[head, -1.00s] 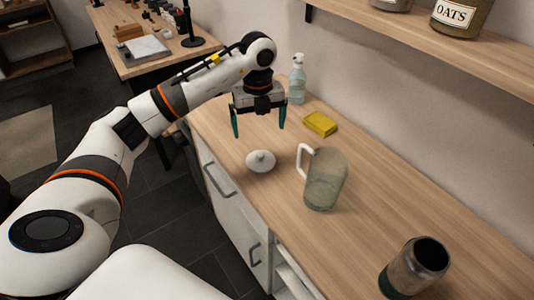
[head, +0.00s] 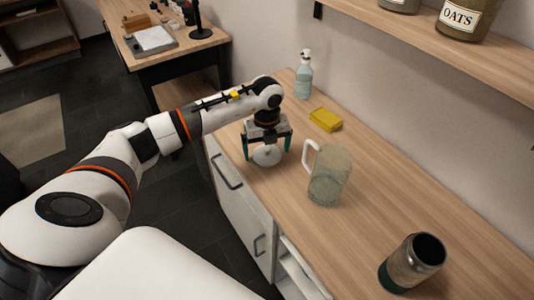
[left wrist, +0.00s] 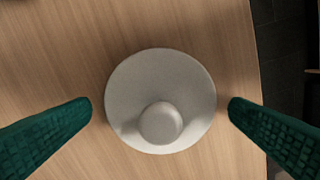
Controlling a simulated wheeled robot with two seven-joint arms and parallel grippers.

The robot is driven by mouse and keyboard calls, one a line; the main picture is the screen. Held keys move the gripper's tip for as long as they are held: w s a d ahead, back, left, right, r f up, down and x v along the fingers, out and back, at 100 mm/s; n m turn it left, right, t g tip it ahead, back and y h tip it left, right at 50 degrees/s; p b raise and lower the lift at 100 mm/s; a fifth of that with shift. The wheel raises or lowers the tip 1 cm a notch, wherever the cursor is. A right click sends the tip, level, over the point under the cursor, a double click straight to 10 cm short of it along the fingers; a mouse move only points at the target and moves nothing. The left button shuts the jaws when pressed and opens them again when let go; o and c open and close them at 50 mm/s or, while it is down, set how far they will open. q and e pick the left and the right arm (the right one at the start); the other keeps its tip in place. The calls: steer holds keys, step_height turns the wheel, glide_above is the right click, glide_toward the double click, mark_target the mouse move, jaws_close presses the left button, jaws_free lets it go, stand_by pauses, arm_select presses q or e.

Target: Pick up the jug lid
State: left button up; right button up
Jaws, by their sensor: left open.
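The jug lid (head: 267,156) is a small white disc with a round knob, lying on the wooden counter near its left edge. In the left wrist view the lid (left wrist: 160,100) lies between the two green fingertips, with clear gaps on both sides. My left gripper (head: 266,152) is open above and around the lid, its fingers pointing down. It also shows in the left wrist view (left wrist: 160,108). The glass jug (head: 329,175) with a white handle stands upright to the right of the lid. My right gripper is not in view.
A yellow sponge (head: 326,119) and a spray bottle (head: 303,75) are behind the lid. A dark metal canister (head: 412,263) stands at the front right. The counter's left edge, above white drawers (head: 235,200), is close to the lid.

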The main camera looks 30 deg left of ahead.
arm_select(q)
steer(key=shift+c, duration=0.2)
steer(key=c, duration=1)
steer(key=shift+r, duration=0.1)
